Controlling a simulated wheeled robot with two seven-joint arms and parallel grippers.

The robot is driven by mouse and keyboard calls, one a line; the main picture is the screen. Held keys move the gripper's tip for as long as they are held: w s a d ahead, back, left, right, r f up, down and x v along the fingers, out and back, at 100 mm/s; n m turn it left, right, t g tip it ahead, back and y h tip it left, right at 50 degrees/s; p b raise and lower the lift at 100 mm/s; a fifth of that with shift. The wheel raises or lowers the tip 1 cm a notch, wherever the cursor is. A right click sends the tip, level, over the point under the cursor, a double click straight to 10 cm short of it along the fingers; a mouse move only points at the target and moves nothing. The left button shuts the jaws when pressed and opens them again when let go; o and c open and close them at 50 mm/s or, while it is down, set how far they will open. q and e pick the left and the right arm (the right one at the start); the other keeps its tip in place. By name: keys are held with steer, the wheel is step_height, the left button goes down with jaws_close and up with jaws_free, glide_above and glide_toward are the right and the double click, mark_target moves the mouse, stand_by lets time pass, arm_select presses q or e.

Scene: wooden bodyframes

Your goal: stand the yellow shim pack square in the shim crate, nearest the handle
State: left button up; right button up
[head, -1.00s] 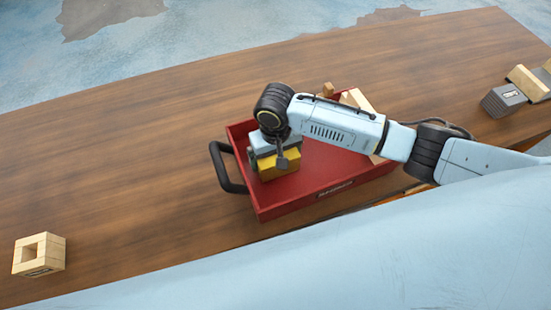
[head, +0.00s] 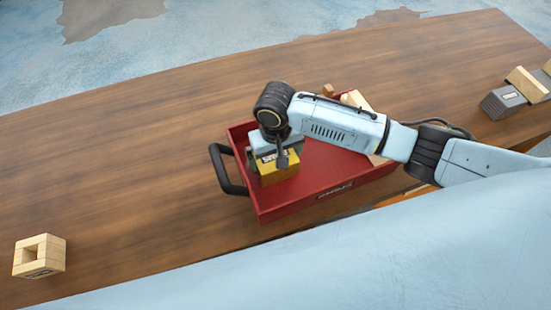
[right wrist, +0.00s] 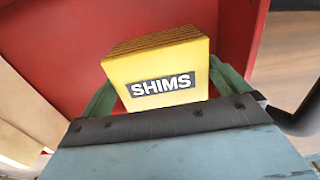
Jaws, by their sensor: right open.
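The yellow shim pack (head: 280,172) stands inside the red shim crate (head: 312,201), near the wall on the black handle's (head: 228,171) side. In the right wrist view the shim pack (right wrist: 160,72) shows its "SHIMS" label and a brown layered face. My right gripper (head: 270,155) is at the pack from above. Its green fingers (right wrist: 165,92) lie on either side of the pack, open; I cannot tell whether either one touches it. The pack's lower part is hidden in the wrist view. My left gripper is not in view.
Pale wooden pieces (head: 356,100) lie in the crate's far right part, partly behind my arm. A hollow wooden block (head: 40,256) stands at the table's left. Grey and wooden blocks (head: 503,101) stand at the right. The crate's middle floor is clear.

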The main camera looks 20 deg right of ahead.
step_height(320, 180, up, 10)
steer(key=shift+f+p, duration=0.2)
steer(key=shift+p, duration=0.4)
